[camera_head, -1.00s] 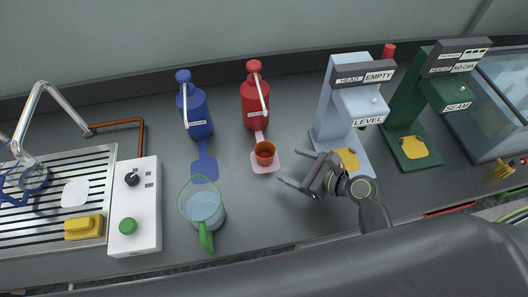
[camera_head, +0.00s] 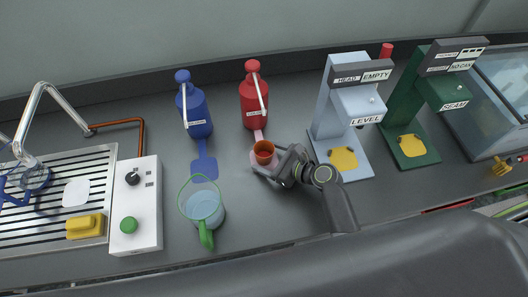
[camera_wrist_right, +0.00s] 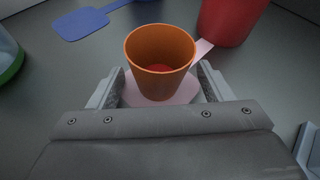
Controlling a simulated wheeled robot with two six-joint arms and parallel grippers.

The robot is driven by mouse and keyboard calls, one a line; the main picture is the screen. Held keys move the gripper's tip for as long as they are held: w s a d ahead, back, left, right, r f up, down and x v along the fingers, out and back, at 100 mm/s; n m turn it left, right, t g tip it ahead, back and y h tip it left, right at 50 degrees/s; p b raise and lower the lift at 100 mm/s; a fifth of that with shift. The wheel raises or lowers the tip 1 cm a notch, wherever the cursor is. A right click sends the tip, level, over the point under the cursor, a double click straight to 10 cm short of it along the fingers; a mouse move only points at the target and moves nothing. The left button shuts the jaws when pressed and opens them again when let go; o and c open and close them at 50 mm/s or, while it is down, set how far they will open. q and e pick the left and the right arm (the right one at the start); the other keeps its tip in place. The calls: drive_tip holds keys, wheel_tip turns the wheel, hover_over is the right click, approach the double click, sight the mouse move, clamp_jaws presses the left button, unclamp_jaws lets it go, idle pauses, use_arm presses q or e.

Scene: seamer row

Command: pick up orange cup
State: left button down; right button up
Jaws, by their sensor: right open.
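The orange cup (camera_head: 264,152) stands upright on a pink pad in front of the red dispenser. In the right wrist view the cup (camera_wrist_right: 160,58) sits between the tips of my right gripper (camera_wrist_right: 159,88), one finger on each side. The inside of the cup shows a reddish bottom. My right gripper (camera_head: 266,164) is open, its fingers around the cup; small gaps seem to show beside the cup. My left gripper is not in view.
The red dispenser (camera_head: 255,103) stands close behind the cup. A blue dispenser (camera_head: 196,112) and a clear jug with green handle (camera_head: 204,208) are to the left. A pale blue level machine (camera_head: 331,113) and a green seamer (camera_head: 402,108) stand right.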

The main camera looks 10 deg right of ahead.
drive_tip(key=shift+c, duration=0.2)
drive_tip(key=shift+r, duration=0.1)
drive_tip(key=c, duration=1.1)
